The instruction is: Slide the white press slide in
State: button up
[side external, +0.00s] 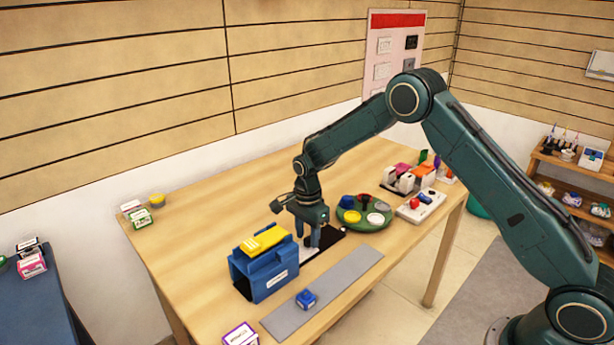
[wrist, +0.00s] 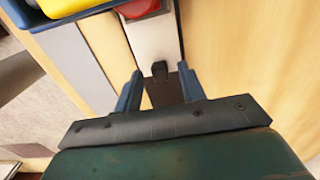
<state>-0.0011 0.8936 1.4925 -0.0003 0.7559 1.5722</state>
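The blue press (side external: 268,277) with a yellow top (side external: 264,241) stands at the table's front left in the side view. Its blue and yellow edge shows at the wrist view's upper left. The white press slide (wrist: 153,42) runs down the middle of the wrist view. A red piece (wrist: 136,8) sits on it, and a small black knob (wrist: 160,70) is at its near end. My gripper (wrist: 161,72) is open, its two blue-grey fingers on either side of the knob with gaps visible. In the side view my gripper (side external: 311,240) is low beside the press and hides most of the slide.
A grey strip (side external: 335,285) lies in front, with a blue block (side external: 306,299) on it. A green round tray (side external: 364,222) with colored pieces and a white button box (side external: 421,205) stand to the right. The table's left part is mostly clear.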

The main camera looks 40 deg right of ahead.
jog(key=shift+f, duration=0.3)
jog(key=shift+c, duration=0.4)
grip_shut()
jog(key=shift+a, duration=1.6)
jog(key=shift+o, duration=0.4)
grip_release()
jog(key=shift+r, duration=0.15)
notch_tip(320, 180, up, 14)
jog(key=shift+f, duration=0.2)
